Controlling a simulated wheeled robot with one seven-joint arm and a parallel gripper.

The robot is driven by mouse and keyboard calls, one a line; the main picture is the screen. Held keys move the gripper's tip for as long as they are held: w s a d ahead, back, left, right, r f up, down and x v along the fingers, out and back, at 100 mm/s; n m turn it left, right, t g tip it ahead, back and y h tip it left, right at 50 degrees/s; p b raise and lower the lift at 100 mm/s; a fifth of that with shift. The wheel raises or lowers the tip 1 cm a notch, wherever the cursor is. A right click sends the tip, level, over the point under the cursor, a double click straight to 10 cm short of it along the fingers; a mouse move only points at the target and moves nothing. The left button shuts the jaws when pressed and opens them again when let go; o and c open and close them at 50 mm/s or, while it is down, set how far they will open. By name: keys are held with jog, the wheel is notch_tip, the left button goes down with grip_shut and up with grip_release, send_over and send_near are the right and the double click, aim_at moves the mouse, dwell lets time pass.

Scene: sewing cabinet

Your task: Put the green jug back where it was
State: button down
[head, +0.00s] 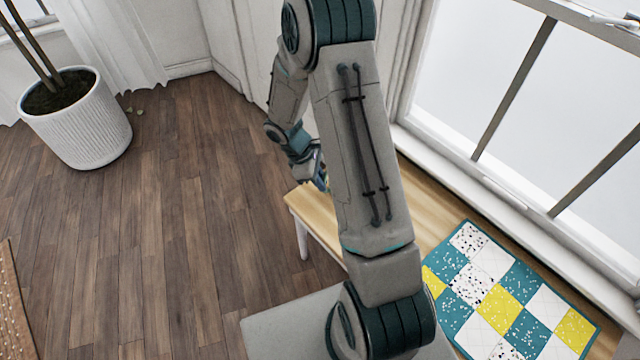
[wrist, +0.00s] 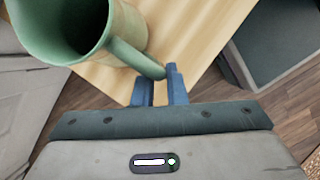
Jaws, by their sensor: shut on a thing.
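The green jug (wrist: 130,30) shows in the upper left of the wrist view, with its dark open mouth towards the camera and its handle (wrist: 138,60) reaching to my fingers. My gripper (wrist: 160,86) has its blue fingers shut on the handle. The wooden top (wrist: 195,35) lies behind the jug; I cannot tell whether the jug touches it. In the head view my arm hides the jug and most of my gripper; only a small bluish part shows beside the arm near the wooden bench (head: 312,212).
A checked quilt (head: 500,290) covers the right part of the bench, under the window. A white potted plant (head: 75,120) stands on the floor at the upper left. A rug (head: 14,300) edge shows at the left. The wooden floor between is clear.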

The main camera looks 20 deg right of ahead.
jog(key=shift+f, duration=0.85)
jog(key=c, duration=1.5)
grip_release()
jog(key=shift+f, duration=0.1)
jog(key=shift+o, duration=0.2)
jog(key=p+v, duration=0.2)
jog(key=v, duration=1)
jog(key=s+a+r+m+t+y, duration=0.1)
jog(key=s+r+m+t+y, duration=0.3)
jog(key=s+r+m, duration=0.8)
jog(key=shift+s+r, duration=2.8)
jog(key=shift+s, duration=0.7)
